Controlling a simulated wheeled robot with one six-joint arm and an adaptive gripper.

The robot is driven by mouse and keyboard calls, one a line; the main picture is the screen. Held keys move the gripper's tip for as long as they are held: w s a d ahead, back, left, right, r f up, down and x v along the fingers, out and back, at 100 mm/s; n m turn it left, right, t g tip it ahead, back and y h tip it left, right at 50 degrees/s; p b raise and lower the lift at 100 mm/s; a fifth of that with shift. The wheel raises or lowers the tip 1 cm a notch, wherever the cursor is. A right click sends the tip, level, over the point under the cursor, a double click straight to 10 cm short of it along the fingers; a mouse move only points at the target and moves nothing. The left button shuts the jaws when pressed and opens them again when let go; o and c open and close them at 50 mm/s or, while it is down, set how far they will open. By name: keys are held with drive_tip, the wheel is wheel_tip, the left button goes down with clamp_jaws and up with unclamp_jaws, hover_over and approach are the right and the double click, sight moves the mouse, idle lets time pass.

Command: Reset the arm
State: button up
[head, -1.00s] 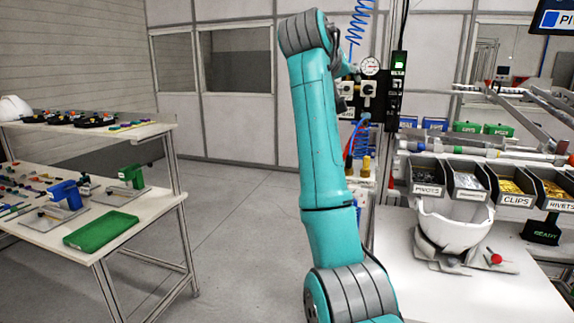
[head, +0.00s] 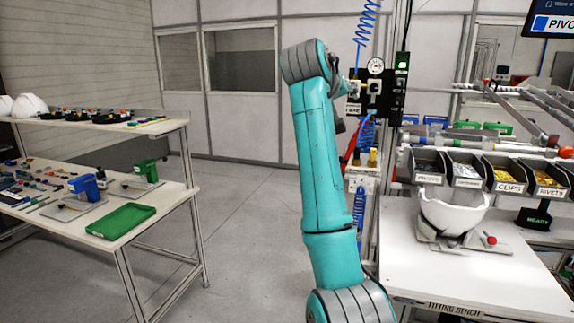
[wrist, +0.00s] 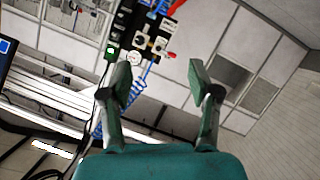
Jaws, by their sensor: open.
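My gripper (wrist: 160,88) is open and empty in the wrist view, its two fingers wide apart with only the far wall and a panel behind them. The wrist view is tilted. In the head view my teal arm (head: 320,170) stands up in the middle, bent over at its top joint. My gripper's fingers are not clearly visible there, hidden behind the arm's upper part.
A fitting bench (head: 480,270) at right holds a white helmet shell (head: 452,212) on a stand, below labelled bins (head: 508,170). A two-level table (head: 75,225) at left carries tools and a green tray (head: 120,220). Floor between is clear.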

wheel_tip(320, 180, down, 32)
drive_tip(key=d+n+t+y, duration=0.1)
drive_tip(key=n+y, duration=0.1)
drive_tip(key=s+d+f+n+y, duration=0.1)
drive_tip(key=s+f, duration=0.8)
drive_tip(key=f, duration=0.3)
drive_tip(key=s+d+f+y, duration=0.1)
drive_tip(key=s+f, duration=0.7)
drive_tip(key=f, duration=0.5)
drive_tip(key=s+d+f+y, duration=0.1)
drive_tip(key=s+f, duration=0.4)
drive_tip(key=s, duration=0.9)
drive_tip(key=s+d+f+y, duration=0.1)
drive_tip(key=s+f, duration=0.3)
drive_tip(key=s, duration=1)
drive_tip(key=s+r+m, duration=0.1)
drive_tip(key=s+r, duration=0.3)
drive_tip(key=s, duration=0.4)
drive_tip(key=s+r+m+t, duration=0.1)
drive_tip(key=s+r, duration=0.2)
drive_tip(key=s, duration=0.6)
drive_tip(key=s+r+m, duration=0.1)
drive_tip(key=s+r, duration=0.3)
drive_tip(key=s, duration=0.5)
drive_tip(key=shift+d+r, duration=0.35)
drive_tip(key=shift+d, duration=0.05)
drive_tip(key=shift+w, duration=0.1)
